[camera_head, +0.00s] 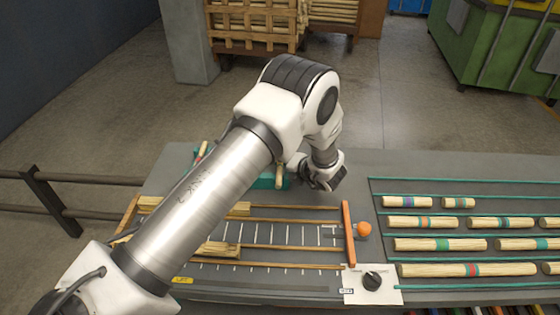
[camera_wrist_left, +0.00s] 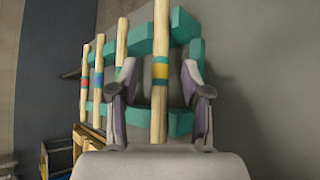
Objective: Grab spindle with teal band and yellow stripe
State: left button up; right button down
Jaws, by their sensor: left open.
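The spindle with a teal band and yellow stripe (camera_wrist_left: 160,71) stands nearest in the left wrist view, in a teal rack (camera_wrist_left: 184,27). My left gripper (camera_wrist_left: 160,82) is open, with one finger on each side of this spindle in that view. I see no clear contact, and how deep the spindle sits between the fingers is hard to tell. In the head view a pale spindle (camera_head: 280,174) shows at the rack (camera_head: 268,183) beside my left wrist; its band is hidden. My right gripper is not in view.
Other spindles in the rack carry a red band (camera_wrist_left: 85,79), a blue band (camera_wrist_left: 98,80) and a green band (camera_wrist_left: 119,73). Banded wood pieces (camera_head: 440,244) lie in rows at the right. An orange ball (camera_head: 364,229) and a black knob (camera_head: 372,281) are on the table.

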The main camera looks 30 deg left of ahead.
pick_arm(q)
jog(key=shift+w+a+f, duration=0.15)
jog(key=shift+a+f, duration=0.1)
jog(key=shift+a, duration=0.05)
grip_shut()
jog(key=shift+r, duration=0.1)
